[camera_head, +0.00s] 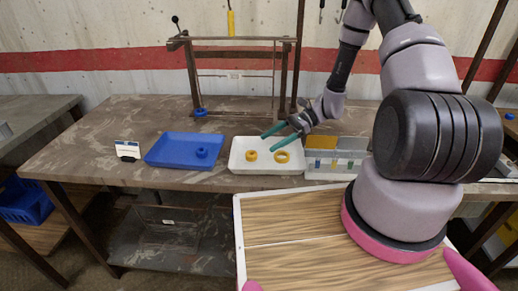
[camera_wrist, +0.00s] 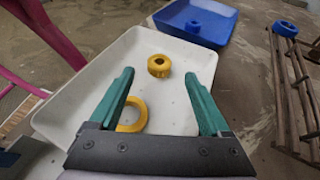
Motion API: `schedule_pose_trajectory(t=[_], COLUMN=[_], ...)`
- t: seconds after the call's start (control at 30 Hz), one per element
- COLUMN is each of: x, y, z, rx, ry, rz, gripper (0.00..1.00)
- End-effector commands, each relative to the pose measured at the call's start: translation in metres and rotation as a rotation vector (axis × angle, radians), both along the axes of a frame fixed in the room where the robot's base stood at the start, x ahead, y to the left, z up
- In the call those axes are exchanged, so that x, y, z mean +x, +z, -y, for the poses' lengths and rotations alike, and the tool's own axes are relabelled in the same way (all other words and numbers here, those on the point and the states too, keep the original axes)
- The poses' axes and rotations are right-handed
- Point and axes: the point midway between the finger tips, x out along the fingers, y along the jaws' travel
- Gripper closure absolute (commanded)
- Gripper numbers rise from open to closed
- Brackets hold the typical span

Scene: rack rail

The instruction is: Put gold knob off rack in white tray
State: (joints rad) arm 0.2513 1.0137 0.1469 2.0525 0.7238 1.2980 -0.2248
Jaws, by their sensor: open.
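A small gold knob (camera_head: 251,155) with a hole in it sits in the white tray (camera_head: 268,168), left of a wider, flatter gold ring (camera_head: 281,157). My gripper (camera_head: 268,142) is open and empty above the tray. In the wrist view, the gold knob (camera_wrist: 158,66) shows just beyond and between my fingertips (camera_wrist: 159,76), apart from them. The gold ring (camera_wrist: 132,114) lies nearer, partly hidden by my left finger. The rack (camera_head: 235,42) stands at the back of the table; I see no gold piece on it.
A blue tray (camera_head: 165,157) left of the white one holds a blue knob (camera_head: 201,153). A blue ring (camera_head: 200,112) is at the rack's left foot. A divided bin (camera_head: 335,160) stands right of the white tray. A small white sign (camera_head: 127,149) stands at left.

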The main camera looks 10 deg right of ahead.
Motion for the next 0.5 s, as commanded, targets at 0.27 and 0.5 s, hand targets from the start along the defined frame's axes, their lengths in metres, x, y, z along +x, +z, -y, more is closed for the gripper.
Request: schedule_pose_trajectory(t=[0.27,0.5], x=[0.008,0.009], y=[0.013,0.018], z=[0.031,0.035], rx=[-0.001,-0.006], ry=[-0.001,0.006], rz=[0.000,0.007], gripper=[0.19,0.19])
